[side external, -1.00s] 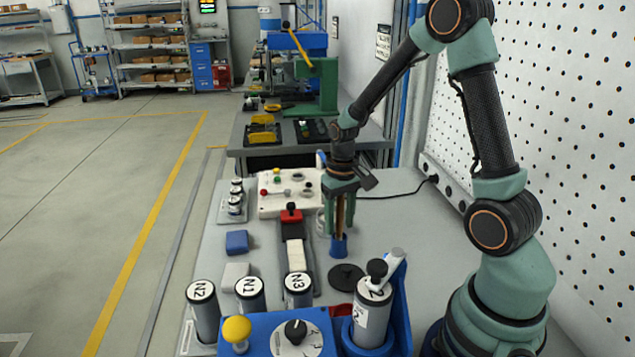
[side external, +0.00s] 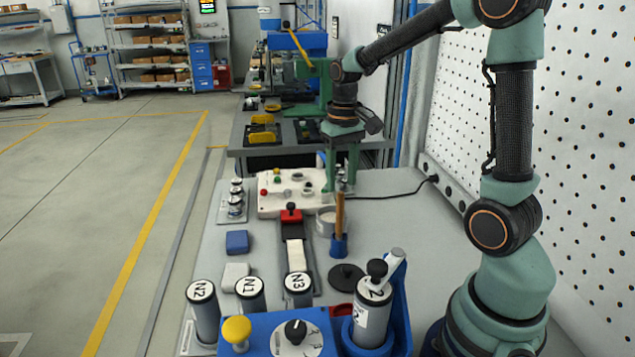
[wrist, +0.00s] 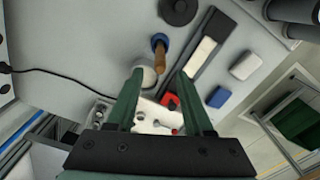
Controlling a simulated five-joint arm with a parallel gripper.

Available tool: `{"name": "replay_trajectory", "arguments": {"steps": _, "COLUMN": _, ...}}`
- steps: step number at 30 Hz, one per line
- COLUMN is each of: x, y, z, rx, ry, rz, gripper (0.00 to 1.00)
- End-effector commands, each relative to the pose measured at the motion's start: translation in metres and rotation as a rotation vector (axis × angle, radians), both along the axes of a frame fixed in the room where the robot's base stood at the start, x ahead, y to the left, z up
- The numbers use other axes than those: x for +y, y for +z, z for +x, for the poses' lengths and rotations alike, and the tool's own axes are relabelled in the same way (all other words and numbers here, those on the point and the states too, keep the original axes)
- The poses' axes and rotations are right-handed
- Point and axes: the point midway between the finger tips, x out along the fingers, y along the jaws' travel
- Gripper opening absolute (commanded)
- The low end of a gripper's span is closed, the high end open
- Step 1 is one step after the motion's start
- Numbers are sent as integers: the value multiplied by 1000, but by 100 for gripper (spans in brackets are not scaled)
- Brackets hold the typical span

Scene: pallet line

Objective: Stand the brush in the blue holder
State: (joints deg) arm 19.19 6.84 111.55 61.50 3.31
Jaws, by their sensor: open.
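The brush (side external: 339,212) stands upright in the small blue holder (side external: 338,246), its wooden handle pointing up; the part inside the holder is hidden. In the wrist view the brush handle (wrist: 160,62) shows ahead of my fingers, with the blue rim of the holder (wrist: 158,38) around its far end. My gripper (side external: 342,182) is open and empty, above and a little beyond the brush and apart from it. The wrist view shows its two green fingers (wrist: 162,76) spread wide.
A pale round cup (side external: 325,222) stands close beside the holder. A black disc (side external: 346,277) lies nearer the camera. A dark track with a red block (side external: 291,216) runs to the left. A white panel (side external: 270,207) sits behind. Grey cylinders (side external: 299,292) stand in front.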

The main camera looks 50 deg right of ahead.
Motion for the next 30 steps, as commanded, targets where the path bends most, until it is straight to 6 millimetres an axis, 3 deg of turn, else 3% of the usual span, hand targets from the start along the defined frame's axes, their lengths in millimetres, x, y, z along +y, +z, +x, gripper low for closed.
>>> {"name": "replay_trajectory", "arguments": {"steps": 8, "x": 15, "y": 23, "z": -4, "rx": -49, "ry": 41, "rz": -16, "gripper": 52}}
{"name": "replay_trajectory", "arguments": {"steps": 18, "x": 86, "y": 63, "z": -40, "rx": -307, "ry": 253, "rz": -77, "gripper": 52}}
{"name": "replay_trajectory", "arguments": {"steps": 24, "x": 113, "y": 70, "z": -59, "rx": -433, "ry": 348, "rz": -92, "gripper": 52}}
{"name": "replay_trajectory", "arguments": {"steps": 30, "x": 122, "y": 70, "z": -66, "rx": -483, "ry": 384, "rz": -96, "gripper": 52}}
